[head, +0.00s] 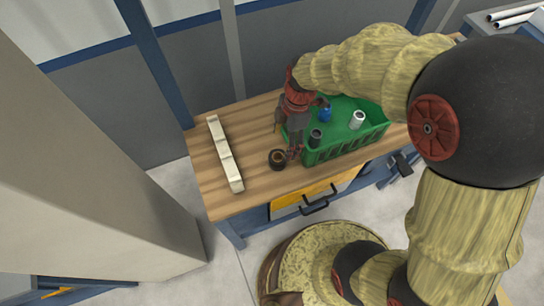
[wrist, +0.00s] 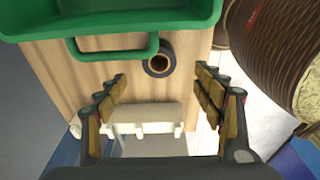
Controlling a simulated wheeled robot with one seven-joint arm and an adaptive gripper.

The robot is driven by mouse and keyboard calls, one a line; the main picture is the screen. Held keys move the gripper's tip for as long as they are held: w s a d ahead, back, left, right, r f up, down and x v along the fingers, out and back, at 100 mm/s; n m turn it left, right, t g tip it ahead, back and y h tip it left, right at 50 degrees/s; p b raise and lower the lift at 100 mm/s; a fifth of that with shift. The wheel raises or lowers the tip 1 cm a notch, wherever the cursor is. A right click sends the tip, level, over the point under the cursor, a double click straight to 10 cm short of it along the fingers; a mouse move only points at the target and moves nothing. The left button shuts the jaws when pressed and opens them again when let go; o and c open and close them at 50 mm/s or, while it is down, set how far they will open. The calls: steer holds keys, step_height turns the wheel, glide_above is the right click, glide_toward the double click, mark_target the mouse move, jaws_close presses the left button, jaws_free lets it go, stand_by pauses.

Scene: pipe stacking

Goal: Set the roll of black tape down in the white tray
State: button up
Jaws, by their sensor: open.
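The roll of black tape (head: 277,159) lies on the wooden table, between the white tray and the green crate. In the wrist view the roll (wrist: 158,60) shows its brown core, close by the crate's handle and beyond my fingertips. The white tray (head: 225,152) is a long narrow piece with cross ribs at the table's left end. It also shows in the wrist view (wrist: 146,116), seen between my fingers. My gripper (head: 286,140) is above the table near the roll and the crate's left end. Its fingers (wrist: 160,75) are spread wide with nothing between them.
The green crate (head: 345,146) stands right of the roll and holds a white pipe piece (head: 357,120), a blue piece (head: 325,115) and a dark piece (head: 316,138). Bare tabletop (head: 247,135) lies between tray and roll. A blue post (head: 160,65) rises behind the table.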

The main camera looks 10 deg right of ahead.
mark_target(278, 157)
steer(key=f+b, duration=0.1)
steer(key=f, duration=0.2)
steer(key=a+f+b, duration=0.1)
steer(key=f, duration=0.2)
steer(key=f+b, duration=0.1)
steer(key=f, duration=0.3)
steer(key=shift+s+a, duration=0.15)
steer(key=shift+a, duration=0.25)
steer(key=shift+r, duration=0.1)
steer(key=shift+c, duration=0.7)
steer(key=c, duration=1.3)
steer(key=shift+r, duration=0.15)
